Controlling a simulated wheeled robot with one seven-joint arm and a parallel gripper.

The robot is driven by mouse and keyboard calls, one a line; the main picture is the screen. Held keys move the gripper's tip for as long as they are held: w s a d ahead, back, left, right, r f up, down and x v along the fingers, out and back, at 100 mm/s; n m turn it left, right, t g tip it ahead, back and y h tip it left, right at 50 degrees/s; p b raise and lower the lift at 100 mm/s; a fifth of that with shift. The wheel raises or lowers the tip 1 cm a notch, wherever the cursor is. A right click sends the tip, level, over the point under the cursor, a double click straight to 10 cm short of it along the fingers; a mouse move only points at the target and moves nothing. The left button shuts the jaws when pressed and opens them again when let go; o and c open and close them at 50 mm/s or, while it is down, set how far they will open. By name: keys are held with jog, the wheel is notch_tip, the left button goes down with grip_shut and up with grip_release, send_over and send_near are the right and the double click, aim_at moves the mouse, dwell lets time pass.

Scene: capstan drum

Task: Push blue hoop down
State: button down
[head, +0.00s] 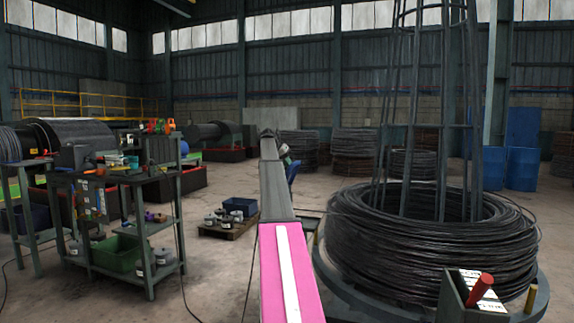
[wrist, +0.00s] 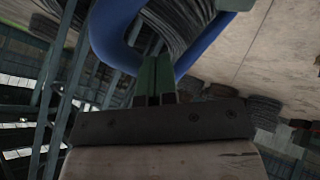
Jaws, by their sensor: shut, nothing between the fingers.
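The blue hoop (wrist: 108,28) fills the upper middle of the wrist view as a thick curved bar, cut off by the top edge. My gripper (wrist: 154,72) is shut and empty, its two green fingers side by side. The fingertips overlap the lower curve of the hoop in that view; I cannot tell whether they touch it. In the head view a small blue piece (head: 292,172), probably the hoop, shows just right of my arm. My gripper (head: 285,151) is small there and partly hidden behind my arm.
A large coil of dark wire (head: 390,245) lies around a tall metal frame (head: 440,150) at the right. A grey box with a red handle (head: 480,289) is at its front. A cart with tools (head: 120,225) stands left. Open floor lies between cart and coil, with a pallet of spools (head: 230,227).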

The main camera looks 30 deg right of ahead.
jog(key=s+d+f+m+t+y, duration=0.2)
jog(key=s+d+f+t+y, duration=0.35)
jog(key=s, duration=0.25)
notch_tip(320, 180, down, 13)
jog(key=s+d+m+t+y, duration=0.1)
jog(key=d+t+y, duration=0.1)
jog(key=t, duration=0.3)
jog(key=shift+s+d+f+t+y, duration=0.2)
jog(key=shift+s+d+t+y, duration=0.15)
jog(key=shift+y, duration=0.5)
jog(key=shift+a+f, duration=0.15)
jog(key=shift+f, duration=0.1)
jog(key=w+r+v, duration=0.1)
jog(key=v, duration=1.1)
jog(key=shift+d+r, duration=0.2)
jog(key=shift+r, duration=0.35)
